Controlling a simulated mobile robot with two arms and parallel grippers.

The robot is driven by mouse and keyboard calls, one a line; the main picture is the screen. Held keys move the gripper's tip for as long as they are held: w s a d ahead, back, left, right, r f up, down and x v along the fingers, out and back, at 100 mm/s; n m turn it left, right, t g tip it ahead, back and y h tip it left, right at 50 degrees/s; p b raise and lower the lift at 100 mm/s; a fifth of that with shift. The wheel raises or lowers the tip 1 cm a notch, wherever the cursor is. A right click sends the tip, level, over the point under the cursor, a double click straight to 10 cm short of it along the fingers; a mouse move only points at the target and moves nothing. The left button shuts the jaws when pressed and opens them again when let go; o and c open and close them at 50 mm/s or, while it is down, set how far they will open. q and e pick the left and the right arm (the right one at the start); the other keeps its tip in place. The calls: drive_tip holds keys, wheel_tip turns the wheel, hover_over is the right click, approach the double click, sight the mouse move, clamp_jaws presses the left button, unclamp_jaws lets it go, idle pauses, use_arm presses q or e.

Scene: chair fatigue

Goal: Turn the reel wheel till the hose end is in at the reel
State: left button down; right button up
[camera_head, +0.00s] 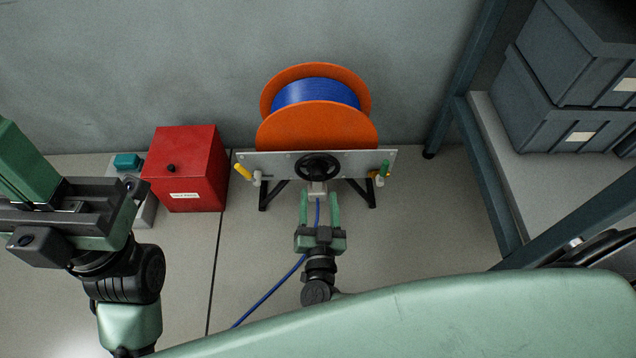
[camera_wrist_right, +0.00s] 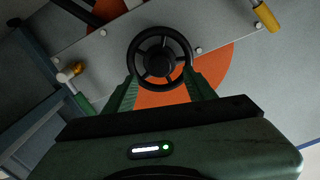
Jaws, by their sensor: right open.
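The orange reel (camera_head: 318,128) with blue hose (camera_head: 316,93) wound on it stands against the wall. Its black reel wheel (camera_head: 318,167) is on the grey front panel (camera_head: 270,163). The hose comes out at a pale guide (camera_head: 317,188) below the wheel and runs to the lower left, where my body hides it; its end is not visible. My right gripper (camera_head: 319,194) is open just in front of the wheel. In the wrist view its fingers flank the lower part of the wheel (camera_wrist_right: 160,57); contact is unclear. My left gripper (camera_head: 72,185) appears open and empty at the left.
A red box (camera_head: 187,168) stands on the floor left of the reel. Yellow (camera_head: 243,172) and green (camera_head: 385,168) handles stick out at the panel's ends. A shelf frame (camera_head: 487,180) with grey crates (camera_head: 560,125) is at the right. Floor between reel and shelf is clear.

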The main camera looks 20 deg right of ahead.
sight(318, 178)
drive_tip(key=b+x, duration=0.1)
drive_tip(key=x, duration=0.4)
drive_tip(key=shift+w+b, duration=0.2)
drive_tip(key=shift+b, duration=0.1)
clamp_jaws()
